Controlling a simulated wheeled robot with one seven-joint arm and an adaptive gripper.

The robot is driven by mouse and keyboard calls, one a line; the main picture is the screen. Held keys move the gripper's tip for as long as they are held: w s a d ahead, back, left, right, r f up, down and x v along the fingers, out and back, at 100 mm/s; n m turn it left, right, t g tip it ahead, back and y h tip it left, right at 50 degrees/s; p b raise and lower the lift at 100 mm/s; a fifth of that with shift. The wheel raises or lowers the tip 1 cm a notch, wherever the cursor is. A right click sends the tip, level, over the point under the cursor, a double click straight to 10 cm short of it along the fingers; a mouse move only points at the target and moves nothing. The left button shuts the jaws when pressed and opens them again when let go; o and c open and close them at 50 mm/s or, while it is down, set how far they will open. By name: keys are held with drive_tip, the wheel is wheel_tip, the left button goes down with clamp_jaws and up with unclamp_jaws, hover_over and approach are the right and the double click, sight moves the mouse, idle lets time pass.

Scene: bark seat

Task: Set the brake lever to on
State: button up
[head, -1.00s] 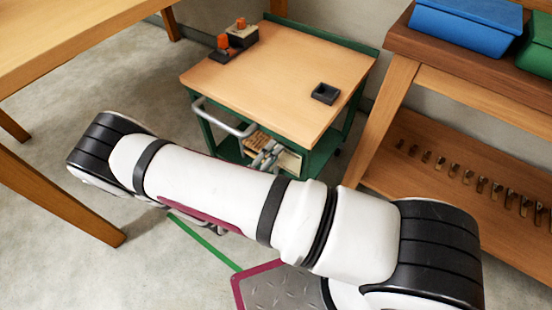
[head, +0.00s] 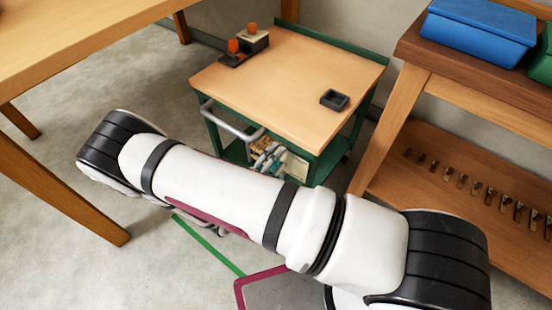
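A small dark fixture with an upright orange piece (head: 233,46) stands at the back left corner of the wooden-topped cart (head: 290,85). Beside it is a dark box with a pale top and a second, smaller orange piece (head: 252,28). I cannot tell whether either is the brake lever, and no on or off marking is readable. My white arm crosses the foreground in front of the cart. I cannot make out my gripper; my arm hides much of the area below it.
A small black tray (head: 335,100) lies on the cart's right side. A grey handle (head: 228,122) projects from its front; cluttered items show below. A wooden table (head: 70,50) stands left, and a bench with a blue bin (head: 478,28) stands right. Bare floor lies left of the cart.

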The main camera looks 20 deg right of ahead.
drive_tip(key=v, duration=1.2)
idle(0.5)
